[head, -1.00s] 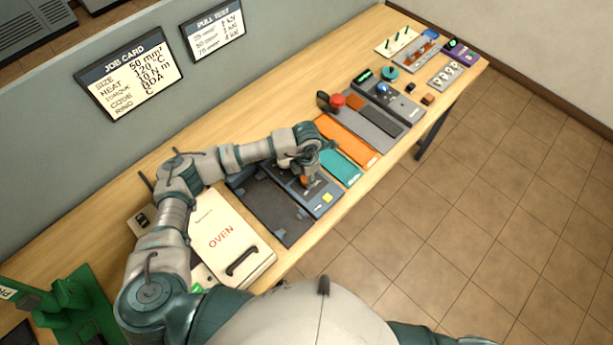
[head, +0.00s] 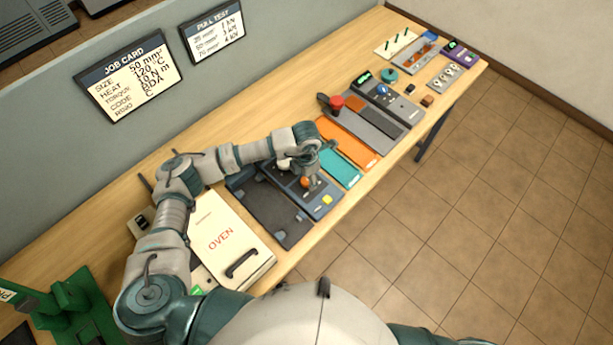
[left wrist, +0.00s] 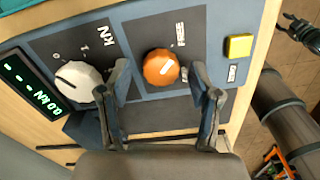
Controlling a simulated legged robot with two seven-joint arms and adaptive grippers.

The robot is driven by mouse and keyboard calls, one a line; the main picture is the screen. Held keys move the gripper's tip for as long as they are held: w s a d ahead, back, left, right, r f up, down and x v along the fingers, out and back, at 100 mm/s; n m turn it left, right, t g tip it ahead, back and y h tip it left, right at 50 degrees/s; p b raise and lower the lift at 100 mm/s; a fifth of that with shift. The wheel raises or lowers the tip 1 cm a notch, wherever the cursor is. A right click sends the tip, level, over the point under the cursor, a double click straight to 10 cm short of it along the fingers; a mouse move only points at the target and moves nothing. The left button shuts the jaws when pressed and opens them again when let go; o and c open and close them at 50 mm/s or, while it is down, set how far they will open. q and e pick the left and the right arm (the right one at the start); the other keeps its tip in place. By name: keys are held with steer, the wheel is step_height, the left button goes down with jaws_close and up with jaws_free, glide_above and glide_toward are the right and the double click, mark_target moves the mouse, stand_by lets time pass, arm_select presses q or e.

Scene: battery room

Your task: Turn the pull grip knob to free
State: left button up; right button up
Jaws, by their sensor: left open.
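The pull grip knob is a round orange knob (left wrist: 161,67) with a white pointer line, on a dark panel; it also shows in the head view (head: 305,182). In the left wrist view its pointer slants up and right, between the FREE label (left wrist: 180,35) and a second label partly hidden by a finger. My left gripper (left wrist: 160,85) is open and empty, its fingers either side of the knob in that view, with visible gaps. In the head view my left gripper (head: 312,163) is just behind and above the knob. A dark claw-like shape (left wrist: 302,33), possibly my right gripper, is cut off.
A white kN knob (left wrist: 80,80) and a green-lit display (left wrist: 28,84) stand beside the orange knob. A yellow button (left wrist: 239,46) is on the other side.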

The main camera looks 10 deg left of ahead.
arm_select(q)
step_height(320, 180, up, 11)
steer(key=shift+r, duration=0.2)
steer(key=shift+w, duration=0.1)
stand_by(0.5)
